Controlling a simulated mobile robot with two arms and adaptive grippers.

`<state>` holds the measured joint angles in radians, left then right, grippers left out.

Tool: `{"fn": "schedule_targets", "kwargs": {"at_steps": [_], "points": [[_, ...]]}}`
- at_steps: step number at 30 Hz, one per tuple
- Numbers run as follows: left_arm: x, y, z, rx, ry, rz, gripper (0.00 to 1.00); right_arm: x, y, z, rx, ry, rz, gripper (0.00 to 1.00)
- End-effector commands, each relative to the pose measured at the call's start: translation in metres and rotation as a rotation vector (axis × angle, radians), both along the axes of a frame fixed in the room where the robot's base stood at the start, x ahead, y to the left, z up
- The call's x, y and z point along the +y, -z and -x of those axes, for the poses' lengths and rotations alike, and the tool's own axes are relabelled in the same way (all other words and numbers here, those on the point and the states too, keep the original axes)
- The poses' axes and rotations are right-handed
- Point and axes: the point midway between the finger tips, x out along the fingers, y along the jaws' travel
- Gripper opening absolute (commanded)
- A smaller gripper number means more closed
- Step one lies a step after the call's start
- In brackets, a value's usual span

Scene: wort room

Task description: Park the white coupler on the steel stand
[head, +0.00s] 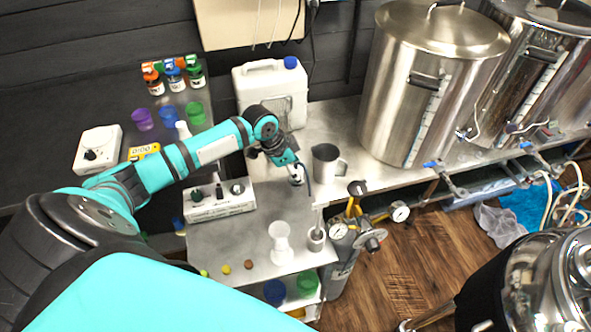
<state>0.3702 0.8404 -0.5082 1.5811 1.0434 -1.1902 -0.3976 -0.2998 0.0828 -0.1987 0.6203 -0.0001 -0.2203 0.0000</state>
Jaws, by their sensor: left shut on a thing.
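My left gripper (294,168) reaches in over the steel bench and points down, shut on a small white and grey piece (297,179), which looks like the white coupler. The fingers partly hide it, and it is held above the bench top. A small steel stand (316,239) with an upright post is at the bench's front right corner, below and to the right of the gripper in the picture. The held piece is apart from the stand. My right gripper is not in view.
A white flared vessel (281,241) stands just left of the stand. A gas cylinder with gauges (345,245) stands beyond the bench edge. Large steel kettles (425,90) fill the back right.

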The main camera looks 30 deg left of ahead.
Motion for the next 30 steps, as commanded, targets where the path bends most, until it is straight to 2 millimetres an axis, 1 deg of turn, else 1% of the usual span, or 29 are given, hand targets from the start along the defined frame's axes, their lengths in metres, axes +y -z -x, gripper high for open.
{"fn": "schedule_targets", "kwargs": {"at_steps": [8, 18, 30], "points": [[0.0000, -0.0007, -0.0002, -0.001, 0.000, 0.001, 0.05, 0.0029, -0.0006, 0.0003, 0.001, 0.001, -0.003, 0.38], [-0.0003, -0.0012, -0.0001, -0.001, 0.001, 0.000, 0.05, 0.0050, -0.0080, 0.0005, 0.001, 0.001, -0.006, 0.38], [-0.0001, 0.0008, -0.0002, -0.001, 0.000, 0.001, 0.05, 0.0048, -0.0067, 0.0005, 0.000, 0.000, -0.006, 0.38]]}}
